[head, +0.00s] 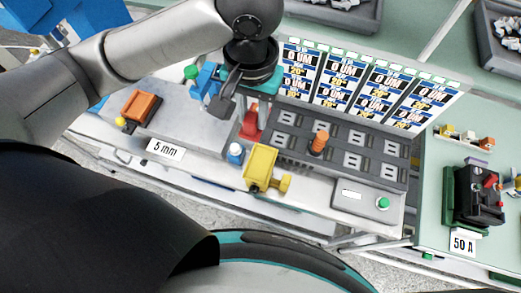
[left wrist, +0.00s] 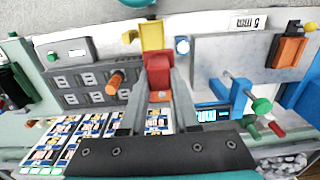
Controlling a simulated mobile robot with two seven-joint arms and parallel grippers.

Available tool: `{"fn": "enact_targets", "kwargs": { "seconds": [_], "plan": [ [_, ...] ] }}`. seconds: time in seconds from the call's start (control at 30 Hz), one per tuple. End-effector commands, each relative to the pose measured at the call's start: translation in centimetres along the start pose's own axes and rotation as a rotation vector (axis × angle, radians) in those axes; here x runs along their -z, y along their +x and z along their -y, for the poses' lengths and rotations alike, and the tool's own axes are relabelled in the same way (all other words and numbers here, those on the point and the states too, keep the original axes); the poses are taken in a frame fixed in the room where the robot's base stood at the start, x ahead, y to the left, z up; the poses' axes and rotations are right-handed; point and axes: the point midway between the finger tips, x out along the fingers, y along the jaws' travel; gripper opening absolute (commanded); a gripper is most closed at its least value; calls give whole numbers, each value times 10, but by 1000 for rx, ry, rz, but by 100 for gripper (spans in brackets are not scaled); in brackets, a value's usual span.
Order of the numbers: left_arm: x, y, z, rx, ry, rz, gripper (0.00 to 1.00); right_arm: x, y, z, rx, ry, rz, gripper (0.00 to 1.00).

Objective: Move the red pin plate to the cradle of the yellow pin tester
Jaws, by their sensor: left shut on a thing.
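The red pin plate (head: 251,122) is between the fingers of my left gripper (head: 232,112), which is shut on it. In the left wrist view, the red plate (left wrist: 158,75) shows between the two grey fingers, close to the yellow pin tester (left wrist: 151,36). In the head view, the yellow pin tester (head: 260,167) stands at the front edge of the bench, a little nearer to me than the plate. Its knob sticks out to the right. I cannot tell whether the plate touches anything below. My right gripper is not in view.
An orange peg (head: 319,143) stands on the grey slotted panel (head: 290,146) to the right. A blue-capped item (head: 235,153) is just left of the yellow tester.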

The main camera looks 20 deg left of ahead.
Motion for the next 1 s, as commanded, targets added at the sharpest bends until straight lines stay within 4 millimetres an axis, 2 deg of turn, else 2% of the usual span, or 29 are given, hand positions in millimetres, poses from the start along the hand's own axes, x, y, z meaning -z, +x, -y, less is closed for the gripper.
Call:
{"fn": "enact_targets", "kwargs": {
  "seconds": [0.03,0.1,0.23,0.37,0.47,0.8,1.0],
  "plan": [
    [-3,-15,-4,-5,0,1,0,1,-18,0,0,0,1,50],
    [-7,-22,-8,-9,-3,1,0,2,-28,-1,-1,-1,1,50],
    [-11,-30,-12,-12,-7,0,0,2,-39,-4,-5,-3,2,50],
    [-13,-30,-14,-13,-9,-1,0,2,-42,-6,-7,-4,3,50],
    [-14,-16,-15,-14,-11,2,0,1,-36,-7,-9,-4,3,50],
    [-14,73,-15,-10,-11,3,0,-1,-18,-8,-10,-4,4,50],
    [-13,114,-15,-11,-9,0,0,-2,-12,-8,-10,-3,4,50]
  ]
}}
